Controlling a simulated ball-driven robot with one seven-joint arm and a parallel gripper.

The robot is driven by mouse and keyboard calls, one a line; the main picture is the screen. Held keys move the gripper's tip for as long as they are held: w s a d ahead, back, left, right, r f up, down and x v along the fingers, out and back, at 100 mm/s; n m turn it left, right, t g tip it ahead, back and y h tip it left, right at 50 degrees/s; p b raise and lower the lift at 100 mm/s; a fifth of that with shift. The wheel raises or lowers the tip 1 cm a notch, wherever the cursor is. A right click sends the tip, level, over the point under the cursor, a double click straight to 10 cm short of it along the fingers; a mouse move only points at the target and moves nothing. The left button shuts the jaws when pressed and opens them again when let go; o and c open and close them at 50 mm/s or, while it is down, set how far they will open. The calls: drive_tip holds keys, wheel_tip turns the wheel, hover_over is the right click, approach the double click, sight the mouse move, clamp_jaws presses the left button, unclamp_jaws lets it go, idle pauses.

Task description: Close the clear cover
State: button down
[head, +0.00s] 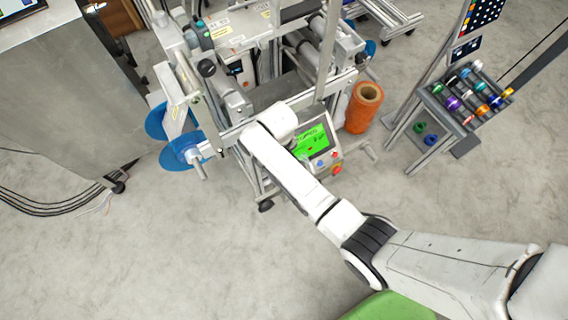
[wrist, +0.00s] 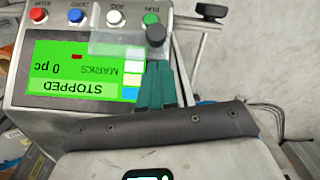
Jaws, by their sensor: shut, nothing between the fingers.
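The clear cover (wrist: 112,44) is a see-through plate in the wrist view, between the row of buttons and the green screen (wrist: 75,70). It overlaps the screen's top edge. The green RUN button (wrist: 151,18) and white JOG button (wrist: 115,17) show above it. My gripper (wrist: 158,72) has teal fingers, shut and empty, at the cover's right edge; I cannot tell whether they touch it. A dark round knob (wrist: 155,36) is just beyond the fingertips. In the head view my arm hides the cover and fingers.
The control panel (head: 316,138) stands at the machine's front; its screen reads STOPPED. An orange roll (head: 362,108) stands behind it. Blue discs (head: 184,151) are at the left. A rack of coloured spools (head: 468,98) is at the right.

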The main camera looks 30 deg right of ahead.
drive_tip(key=shift+s+d+f, duration=0.2)
drive_tip(key=shift+s+f, duration=0.55)
drive_tip(key=shift+s, duration=0.1)
drive_tip(key=s+f, duration=0.4)
drive_tip(key=shift+p, duration=0.3)
drive_tip(key=shift+r, duration=0.1)
drive_tip(key=w+r+p, duration=0.1)
drive_tip(key=r, duration=0.1)
drive_tip(key=w+a+r+p, duration=0.1)
drive_tip(key=w+r, duration=0.1)
drive_tip(key=shift+w+r+p, duration=0.1)
drive_tip(key=shift+w+p, duration=0.1)
drive_tip(key=shift+p, duration=0.2)
wheel_tip(320, 180, up, 9)
drive_tip(key=shift+s+d, duration=0.1)
drive_tip(key=shift+d, duration=0.05)
